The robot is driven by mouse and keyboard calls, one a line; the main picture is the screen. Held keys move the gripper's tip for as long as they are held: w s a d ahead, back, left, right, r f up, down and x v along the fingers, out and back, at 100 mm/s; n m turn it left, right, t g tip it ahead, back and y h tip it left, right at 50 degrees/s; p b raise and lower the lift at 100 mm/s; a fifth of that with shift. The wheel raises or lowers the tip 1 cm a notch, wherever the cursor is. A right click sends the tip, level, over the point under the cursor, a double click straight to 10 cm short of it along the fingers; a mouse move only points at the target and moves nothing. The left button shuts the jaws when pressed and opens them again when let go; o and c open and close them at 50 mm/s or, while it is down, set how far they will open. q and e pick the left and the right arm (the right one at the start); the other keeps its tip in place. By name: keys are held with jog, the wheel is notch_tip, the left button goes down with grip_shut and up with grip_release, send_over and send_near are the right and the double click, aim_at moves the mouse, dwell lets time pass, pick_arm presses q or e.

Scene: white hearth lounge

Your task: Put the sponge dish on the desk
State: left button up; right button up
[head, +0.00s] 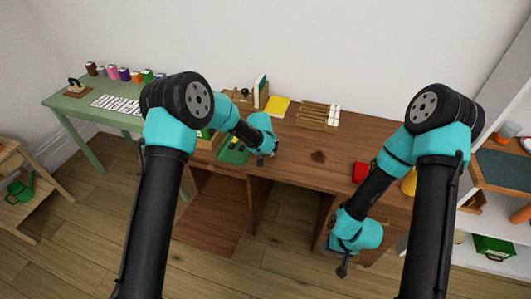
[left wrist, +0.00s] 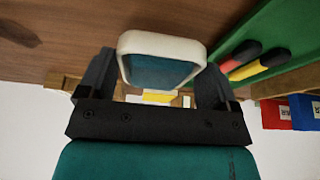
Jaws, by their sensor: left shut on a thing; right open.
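The sponge dish (left wrist: 158,72), a white-rimmed rounded rectangle with a teal inside, sits between the fingers of my left gripper (left wrist: 156,76) in the left wrist view. That gripper is shut on it. In the head view my left gripper (head: 264,155) is over the left part of the brown wooden desk (head: 290,148), and the dish is hidden there. I cannot tell whether the dish touches the desk top. My right gripper (head: 342,265) is open and empty, low in front of the desk.
A green tray (head: 233,155) is beside my left gripper; tools with red and yellow handles (left wrist: 245,62) show by it. A red block (head: 360,172) is on the desk's right part. The desk's middle is mostly clear.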

pick_arm(q)
jog(key=shift+w+f, duration=0.1)
jog(key=shift+w, duration=0.1)
jog(key=shift+f, duration=1.65)
jog(key=shift+f, duration=0.15)
jog(key=o, duration=0.8)
jog(key=v, duration=1.2)
jog(key=shift+s, duration=0.1)
